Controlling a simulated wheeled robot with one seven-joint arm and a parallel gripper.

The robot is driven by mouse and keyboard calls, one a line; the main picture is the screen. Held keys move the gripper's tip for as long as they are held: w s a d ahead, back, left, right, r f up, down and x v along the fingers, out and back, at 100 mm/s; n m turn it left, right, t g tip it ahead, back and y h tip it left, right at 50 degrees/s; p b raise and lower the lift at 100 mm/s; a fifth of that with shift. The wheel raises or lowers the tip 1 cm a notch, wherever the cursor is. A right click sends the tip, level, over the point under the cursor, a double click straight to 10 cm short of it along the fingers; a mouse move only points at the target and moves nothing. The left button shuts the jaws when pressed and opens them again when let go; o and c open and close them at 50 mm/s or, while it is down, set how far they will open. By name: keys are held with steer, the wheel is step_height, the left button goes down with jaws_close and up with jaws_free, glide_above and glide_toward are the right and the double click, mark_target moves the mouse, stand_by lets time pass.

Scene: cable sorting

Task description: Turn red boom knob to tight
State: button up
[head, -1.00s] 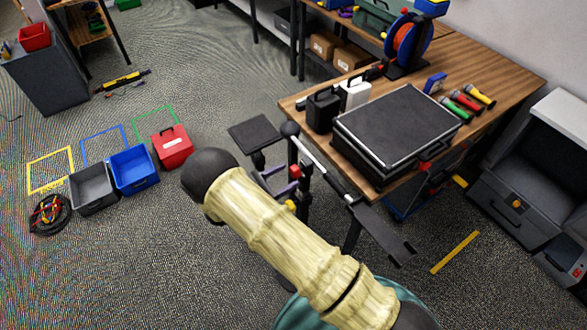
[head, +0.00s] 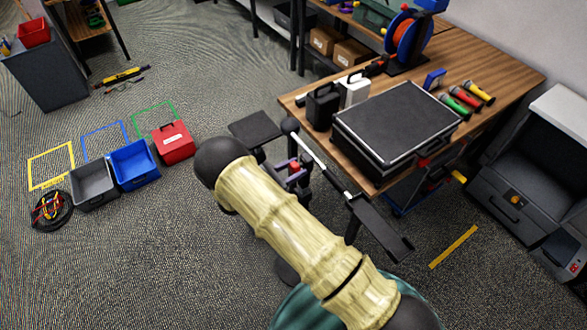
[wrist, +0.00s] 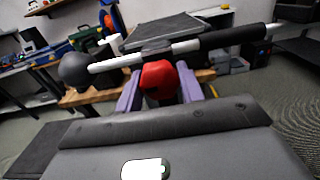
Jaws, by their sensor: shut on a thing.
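The red boom knob (wrist: 158,79) sits just under the boom in the wrist view. The boom (wrist: 140,57) is a pale rod with a dark ball (wrist: 75,69) at one end and a dark grip (wrist: 230,38) at the other. My gripper (wrist: 160,88) has purple fingers on both sides of the knob and is shut on it. In the head view the boom (head: 308,150) slopes down to the right beside the table. My gripper (head: 292,173) is small there, around the knob just below the boom, and partly hidden by my forearm.
A wooden table (head: 500,65) stands right behind the boom, with a black case (head: 395,115) near its edge.

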steer(key=shift+m+b, duration=0.3)
steer(key=shift+b, duration=0.1)
steer(key=m+b, duration=0.3)
steer(key=shift+a+f, duration=0.1)
steer(key=shift+f, duration=0.05)
steer(key=m+b, duration=0.3)
steer(key=m, duration=0.1)
steer(key=shift+m+b, duration=0.35)
steer(key=shift+m, duration=0.05)
steer(key=m+b, duration=0.4)
steer(key=m, duration=0.1)
steer(key=m+b, duration=0.1)
steer(key=m, duration=0.1)
steer(key=m+b, duration=0.2)
steer(key=shift+r+m, duration=0.2)
steer(key=shift+m, duration=0.1)
steer(key=o, duration=0.9)
steer(key=shift+o, duration=0.4)
